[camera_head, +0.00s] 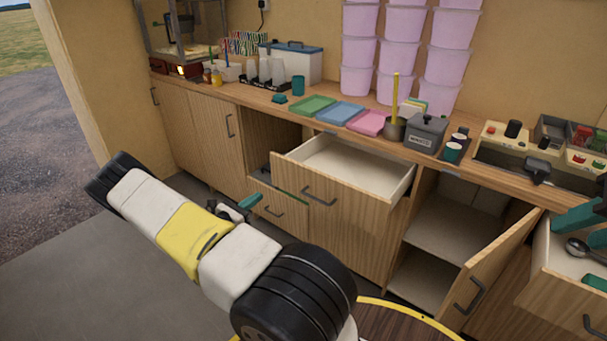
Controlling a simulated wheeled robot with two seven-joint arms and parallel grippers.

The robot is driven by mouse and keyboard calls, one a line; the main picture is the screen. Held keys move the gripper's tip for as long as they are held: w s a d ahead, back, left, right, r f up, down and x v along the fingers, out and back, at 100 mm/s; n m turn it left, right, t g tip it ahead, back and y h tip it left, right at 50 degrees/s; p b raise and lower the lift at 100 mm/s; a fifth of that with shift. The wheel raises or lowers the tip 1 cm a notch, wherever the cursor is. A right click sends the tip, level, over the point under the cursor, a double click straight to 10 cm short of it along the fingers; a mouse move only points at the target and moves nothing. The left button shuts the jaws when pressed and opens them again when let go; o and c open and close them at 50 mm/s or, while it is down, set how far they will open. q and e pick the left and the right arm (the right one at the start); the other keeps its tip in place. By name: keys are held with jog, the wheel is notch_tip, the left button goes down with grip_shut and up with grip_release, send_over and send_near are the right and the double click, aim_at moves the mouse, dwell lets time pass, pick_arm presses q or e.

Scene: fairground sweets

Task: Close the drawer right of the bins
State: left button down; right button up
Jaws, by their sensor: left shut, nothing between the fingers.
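A wide drawer (290,170) under the middle of the counter is pulled out, its pale inside empty. Another drawer (558,287) at the right edge is also pulled out, with a spoon (577,247) in it. Stacked pink bins (402,56) stand at the back of the counter; I cannot tell which drawer is meant. My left gripper (251,201) has teal fingertips, shut and empty, and shows in front of the low front left of the middle drawer. Teal parts at the right edge look like my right gripper (580,218), over the right drawer and cut off.
A cabinet door (490,270) stands open between the two drawers. The counter (225,93) holds coloured trays (340,112), a grey box (425,134) and cups. My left arm crosses the lower left. Grey floor (70,280) is clear at left.

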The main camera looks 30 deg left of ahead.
aim_at(287, 177)
pick_arm(q)
jog(key=w, duration=0.9)
jog(key=w+d, duration=0.1)
jog(key=w, duration=0.3)
jog(key=shift+w+d, duration=0.1)
jog(key=shift+w, duration=0.2)
jog(key=shift+w, duration=0.15)
